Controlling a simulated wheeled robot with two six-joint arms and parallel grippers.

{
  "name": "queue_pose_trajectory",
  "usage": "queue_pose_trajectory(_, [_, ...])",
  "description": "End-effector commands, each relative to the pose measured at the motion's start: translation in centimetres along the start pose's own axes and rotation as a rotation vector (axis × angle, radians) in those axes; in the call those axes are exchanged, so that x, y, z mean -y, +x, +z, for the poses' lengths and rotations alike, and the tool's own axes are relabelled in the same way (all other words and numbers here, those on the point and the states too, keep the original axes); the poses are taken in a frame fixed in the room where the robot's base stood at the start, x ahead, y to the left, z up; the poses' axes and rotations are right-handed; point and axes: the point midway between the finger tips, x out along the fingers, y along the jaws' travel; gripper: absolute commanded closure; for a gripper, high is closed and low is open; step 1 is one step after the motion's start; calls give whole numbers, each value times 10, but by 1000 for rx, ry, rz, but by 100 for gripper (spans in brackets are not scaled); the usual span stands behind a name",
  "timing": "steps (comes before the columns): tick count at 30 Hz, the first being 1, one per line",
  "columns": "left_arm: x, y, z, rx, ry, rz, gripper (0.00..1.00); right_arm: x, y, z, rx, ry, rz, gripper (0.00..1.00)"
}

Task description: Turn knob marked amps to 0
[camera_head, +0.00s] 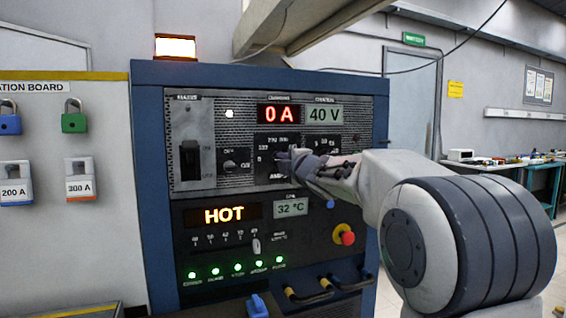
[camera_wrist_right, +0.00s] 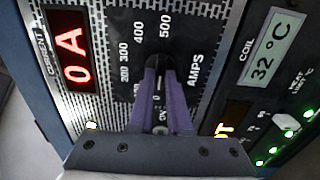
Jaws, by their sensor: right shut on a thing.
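The dark amps knob (camera_wrist_right: 155,66) sits on the black scale panel, with marks from 100 to 500 around it in the wrist view. The red current display reads 0 A in the head view (camera_head: 279,114) and in the wrist view (camera_wrist_right: 72,54). My right gripper (camera_head: 287,160) reaches the panel from the right and hides most of the knob in the head view. Its purple fingers (camera_wrist_right: 161,88) are shut on the knob, one on each side. The knob's pointer direction is hard to make out.
The blue cabinet (camera_head: 151,190) also carries a 40 V display (camera_head: 323,114), a 32 °C display (camera_head: 291,207), a lit HOT sign (camera_head: 223,215), a slider (camera_head: 256,246) and a red button (camera_head: 347,236). Padlocks (camera_head: 74,122) hang on the board at left.

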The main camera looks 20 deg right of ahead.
Motion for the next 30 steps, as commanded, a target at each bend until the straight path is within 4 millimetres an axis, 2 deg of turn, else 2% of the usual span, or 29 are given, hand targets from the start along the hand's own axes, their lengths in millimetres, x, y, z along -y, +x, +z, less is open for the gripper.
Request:
queue_pose_trajectory(4, [0,0,0,0,0,0,50,2,0,0,0,-3,-3,100])
queue_pose_trajectory(5, [0,0,0,0,0,0,50,2,0,0,0,-3,-3,80])
queue_pose_trajectory(6, [0,0,0,0,0,0,50,2,0,0,0,-3,-3,65])
queue_pose_trajectory(7, [0,0,0,0,0,0,50,2,0,0,0,-3,-3,54])
queue_pose_trajectory(16, [0,0,0,0,0,0,50,1,0,0,0,-1,-1,54])
queue_pose_trajectory(20, [0,1,0,0,0,0,50,0,-9,0,1,-1,0,54])
queue_pose_trajectory(30, [0,3,0,0,0,0,50,-1,-73,0,2,-2,1,54])
